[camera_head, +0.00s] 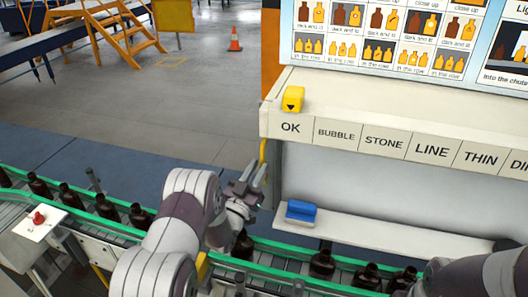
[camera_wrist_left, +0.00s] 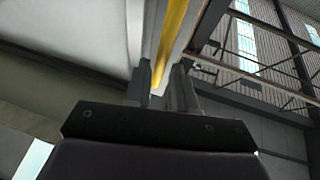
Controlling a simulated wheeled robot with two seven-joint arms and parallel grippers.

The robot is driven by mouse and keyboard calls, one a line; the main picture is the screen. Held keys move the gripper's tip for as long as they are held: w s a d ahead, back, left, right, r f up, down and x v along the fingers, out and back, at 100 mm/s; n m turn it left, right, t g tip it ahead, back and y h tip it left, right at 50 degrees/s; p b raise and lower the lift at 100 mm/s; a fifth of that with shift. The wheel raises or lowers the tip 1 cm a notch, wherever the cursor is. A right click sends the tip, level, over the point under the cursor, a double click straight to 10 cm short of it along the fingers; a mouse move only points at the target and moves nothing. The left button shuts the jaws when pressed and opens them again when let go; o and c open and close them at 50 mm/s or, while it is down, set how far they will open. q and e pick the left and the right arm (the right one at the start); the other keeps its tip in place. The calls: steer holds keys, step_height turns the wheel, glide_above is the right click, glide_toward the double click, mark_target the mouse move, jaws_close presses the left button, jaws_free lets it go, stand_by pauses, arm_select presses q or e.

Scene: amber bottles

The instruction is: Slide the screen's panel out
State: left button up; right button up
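The screen (camera_head: 370,185) is a pale grey back board under the labelled shelf. A thin yellow strip (camera_head: 262,153), which looks like the edge or handle of its panel, stands upright at the screen's left end. My left gripper (camera_head: 250,182) is just below this strip, fingers pointing up. In the left wrist view the yellow strip (camera_wrist_left: 173,45) runs down to the gap between the two fingers (camera_wrist_left: 160,92). The fingers are apart, and I see no clear grip on the strip. My right arm shows at the bottom right; its gripper is out of view.
Dark amber bottles (camera_head: 322,264) stand in a row on the green-edged conveyor (camera_head: 275,246) below. A blue block (camera_head: 301,211) lies on the lower white ledge (camera_head: 375,234). A yellow block (camera_head: 293,99) sits on the labelled shelf (camera_head: 400,108). Floor left of the screen is free.

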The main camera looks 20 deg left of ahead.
mark_target(261, 161)
arm_select(q)
steer(key=shift+w+d+r+p, duration=0.2)
steer(key=shift+w+r+p, duration=0.1)
steer(key=shift+w+r, duration=0.35)
steer(key=shift+w+d+r+p, duration=0.1)
steer(key=shift+w+r+p, duration=0.35)
steer(key=shift+w, duration=0.2)
steer(key=shift+w+d+f, duration=0.1)
steer(key=shift+w+f, duration=0.1)
steer(key=shift+w, duration=0.25)
steer(key=shift+s+r, duration=0.1)
jaws_close()
steer(key=a+b, duration=0.8)
steer(key=a, duration=0.6)
steer(key=shift+w+a, duration=0.25)
steer(key=shift+a, duration=0.05)
arm_select(e)
step_height(261, 161, down, 6)
steer(key=shift+s, duration=0.3)
